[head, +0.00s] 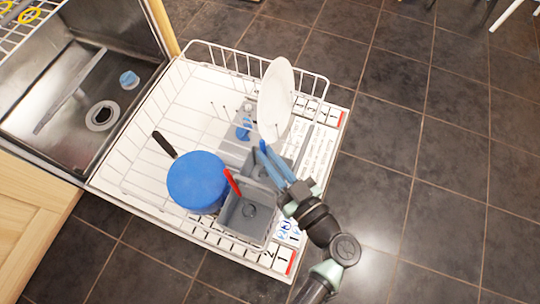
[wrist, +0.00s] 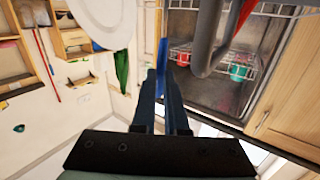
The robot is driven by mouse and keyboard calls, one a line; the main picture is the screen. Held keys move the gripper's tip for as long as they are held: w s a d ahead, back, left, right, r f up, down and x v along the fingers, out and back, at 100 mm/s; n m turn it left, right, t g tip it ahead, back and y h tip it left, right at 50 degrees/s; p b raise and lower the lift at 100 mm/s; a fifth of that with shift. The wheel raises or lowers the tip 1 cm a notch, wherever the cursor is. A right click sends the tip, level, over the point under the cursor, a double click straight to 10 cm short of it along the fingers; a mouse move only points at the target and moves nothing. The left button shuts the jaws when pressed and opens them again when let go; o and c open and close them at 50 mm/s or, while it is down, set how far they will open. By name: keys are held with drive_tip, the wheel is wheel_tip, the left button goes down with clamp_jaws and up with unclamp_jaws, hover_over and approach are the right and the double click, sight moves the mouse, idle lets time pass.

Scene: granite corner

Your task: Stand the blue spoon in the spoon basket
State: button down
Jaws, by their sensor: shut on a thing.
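The blue spoon (wrist: 162,52) shows in the wrist view as a narrow blue strip between my fingertips. My gripper (wrist: 165,80) is shut on it. In the head view my gripper (head: 265,153) is over the far part of the grey spoon basket (head: 248,216), and a bit of blue shows at its tips. Most of the spoon is hidden by the fingers, and I cannot tell whether its lower end is inside a compartment. A red handle (head: 232,182) leans up out of the basket's near part.
The basket stands in a white wire dishwasher rack (head: 128,135) on the open door. A white plate (head: 276,98) stands upright just beyond my gripper. A round blue pan (head: 196,183) with a black handle lies left. A small blue curved thing (head: 243,131) is nearby. Tiled floor lies right.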

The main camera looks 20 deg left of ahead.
drive_tip(key=shift+f, duration=0.15)
drive_tip(key=c, duration=0.9)
unclamp_jaws()
drive_tip(key=shift+o, duration=0.2)
drive_tip(key=p+v, duration=0.3)
drive_tip(key=v, duration=1)
